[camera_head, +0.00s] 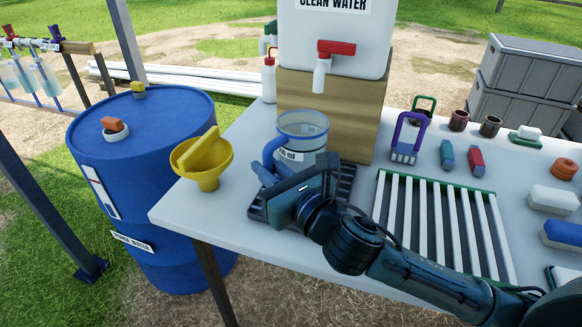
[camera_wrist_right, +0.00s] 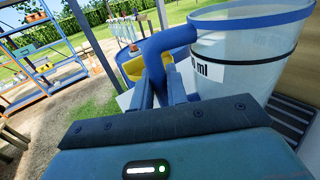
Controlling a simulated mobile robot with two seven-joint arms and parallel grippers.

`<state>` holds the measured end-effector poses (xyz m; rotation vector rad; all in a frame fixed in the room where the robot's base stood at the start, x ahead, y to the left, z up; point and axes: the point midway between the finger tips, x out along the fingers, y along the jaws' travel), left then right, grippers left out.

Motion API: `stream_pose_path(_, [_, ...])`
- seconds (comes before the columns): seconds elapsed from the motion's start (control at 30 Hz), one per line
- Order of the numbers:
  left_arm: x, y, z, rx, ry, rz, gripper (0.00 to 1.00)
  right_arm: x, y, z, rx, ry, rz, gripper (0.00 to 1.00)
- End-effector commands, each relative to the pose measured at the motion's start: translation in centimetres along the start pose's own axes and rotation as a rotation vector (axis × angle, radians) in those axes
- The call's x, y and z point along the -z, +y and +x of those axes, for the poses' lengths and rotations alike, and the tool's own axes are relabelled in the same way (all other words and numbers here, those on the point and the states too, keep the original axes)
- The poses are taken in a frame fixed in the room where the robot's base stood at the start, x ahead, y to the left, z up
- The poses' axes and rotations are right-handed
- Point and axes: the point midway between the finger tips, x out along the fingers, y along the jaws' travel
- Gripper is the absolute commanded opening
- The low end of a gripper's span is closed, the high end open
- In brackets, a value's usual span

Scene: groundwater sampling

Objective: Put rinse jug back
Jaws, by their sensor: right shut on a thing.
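The rinse jug (camera_head: 303,128) is clear with a blue rim, a blue handle and a label. It is upright at the front of the tap, over a dark slatted drip tray (camera_head: 346,186). My right gripper (camera_head: 268,172) is shut on its blue handle, on the jug's left side. In the right wrist view the jug (camera_wrist_right: 250,52) fills the upper right, with the fingers on its handle. The tray's slats (camera_wrist_right: 292,122) show below it. My gripper hides the jug's base in the head view, so I cannot tell whether it touches the tray. My left gripper is not in view.
The clean water tank (camera_head: 300,40) with a red tap (camera_head: 336,47) stands on a wooden block (camera_head: 345,125) behind the jug. A yellow funnel (camera_head: 207,165) is left of the jug. A white slatted rack (camera_head: 430,225) is to the right. A blue drum (camera_head: 150,200) stands beside the table.

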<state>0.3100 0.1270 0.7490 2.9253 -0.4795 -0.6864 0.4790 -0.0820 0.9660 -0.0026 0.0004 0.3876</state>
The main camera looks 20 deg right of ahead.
Motion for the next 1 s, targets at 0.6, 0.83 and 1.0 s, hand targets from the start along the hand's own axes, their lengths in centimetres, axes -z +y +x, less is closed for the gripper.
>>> stream_pose_path(0.6, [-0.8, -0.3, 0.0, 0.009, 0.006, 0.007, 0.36, 2.9, -7.9, 5.3, 0.0, 0.0, 0.004, 0.0])
stream_pose_path(0.83, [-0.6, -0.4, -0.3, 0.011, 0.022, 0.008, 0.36, 4.7, -7.9, 5.3, 0.001, 0.001, 0.004, 0.0])
stream_pose_path(1.0, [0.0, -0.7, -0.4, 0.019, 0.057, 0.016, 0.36, 7.0, -8.1, 5.4, 0.002, 0.0, 0.005, 0.0])
